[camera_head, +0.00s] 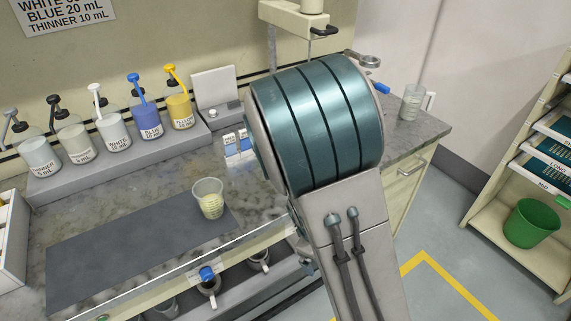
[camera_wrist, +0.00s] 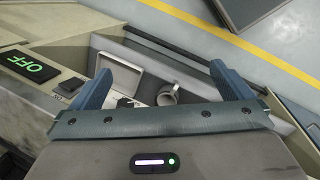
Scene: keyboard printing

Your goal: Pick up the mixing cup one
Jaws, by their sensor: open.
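A translucent, pale mixing cup (camera_head: 208,198) with markings on its side stands upright on the dark grey mat (camera_head: 130,257) in the head view. I cannot tell whether it is cup one. A second clear cup with a handle (camera_head: 412,102) stands at the counter's right end. My gripper (camera_wrist: 165,82) shows in the wrist view, with its two blue fingers spread wide and nothing held between them. A small pale mug-like vessel (camera_wrist: 167,96) lies beyond the fingers in that view; I cannot tell which cup it is. My arm hides part of the counter in the head view, and the gripper is not visible there.
Labelled pump bottles, including a blue one (camera_head: 146,118) and a yellow one (camera_head: 179,108), stand on a raised ledge behind the mat. A green bin (camera_head: 531,223) sits in the shelf at right.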

